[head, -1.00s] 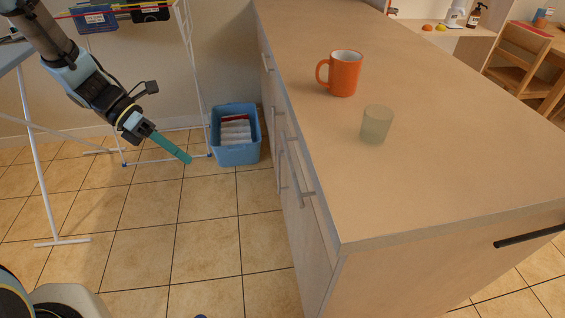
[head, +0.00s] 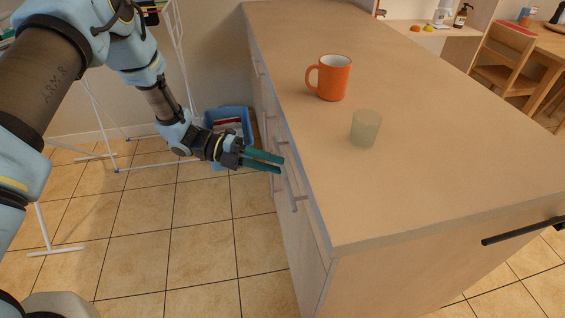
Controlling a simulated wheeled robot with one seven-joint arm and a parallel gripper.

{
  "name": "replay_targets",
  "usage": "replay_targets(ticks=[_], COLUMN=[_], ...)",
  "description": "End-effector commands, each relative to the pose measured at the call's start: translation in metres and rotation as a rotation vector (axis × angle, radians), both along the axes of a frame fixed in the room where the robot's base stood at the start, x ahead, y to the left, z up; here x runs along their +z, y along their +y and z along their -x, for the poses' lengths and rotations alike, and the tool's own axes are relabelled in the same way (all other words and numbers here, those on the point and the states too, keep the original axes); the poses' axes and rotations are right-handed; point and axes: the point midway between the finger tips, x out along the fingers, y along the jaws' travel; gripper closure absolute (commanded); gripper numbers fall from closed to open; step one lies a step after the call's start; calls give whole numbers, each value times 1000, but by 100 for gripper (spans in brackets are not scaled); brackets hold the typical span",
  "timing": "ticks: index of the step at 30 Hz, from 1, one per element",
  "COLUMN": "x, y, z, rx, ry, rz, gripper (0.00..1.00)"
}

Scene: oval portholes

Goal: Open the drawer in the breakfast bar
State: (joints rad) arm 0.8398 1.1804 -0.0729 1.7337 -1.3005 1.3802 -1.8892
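The breakfast bar (head: 420,205) is a long island with a pale wood top, and its left side carries several drawer or door fronts with metal bar handles. The nearest handle (head: 298,203) shows below the top's left edge, and the fronts look flush and shut. My gripper (head: 283,165) has two teal fingers, slightly apart with a narrow gap, and looks empty. Its tips point right, close to the bar's left face, beyond the nearest handle. They overlap the area of another handle, which is partly hidden; I cannot tell whether they touch it.
An orange mug (head: 335,80) and a frosted glass (head: 366,128) stand on the bar top. A blue bin (head: 238,113) sits on the floor behind my gripper. A white drying rack (head: 105,120) stands at the left.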

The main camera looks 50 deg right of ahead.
Motion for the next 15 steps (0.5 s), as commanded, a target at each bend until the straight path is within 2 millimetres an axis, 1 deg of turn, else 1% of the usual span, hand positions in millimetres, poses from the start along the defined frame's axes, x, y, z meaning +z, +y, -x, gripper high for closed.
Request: replay_targets(ticks=[1,6,15], x=[0,-4,-6], y=[-3,-11,-13], z=[8,22,26], rx=[-3,-1,0], ry=[0,0,-1], rz=[-2,0,0], gripper=[73,73,73])
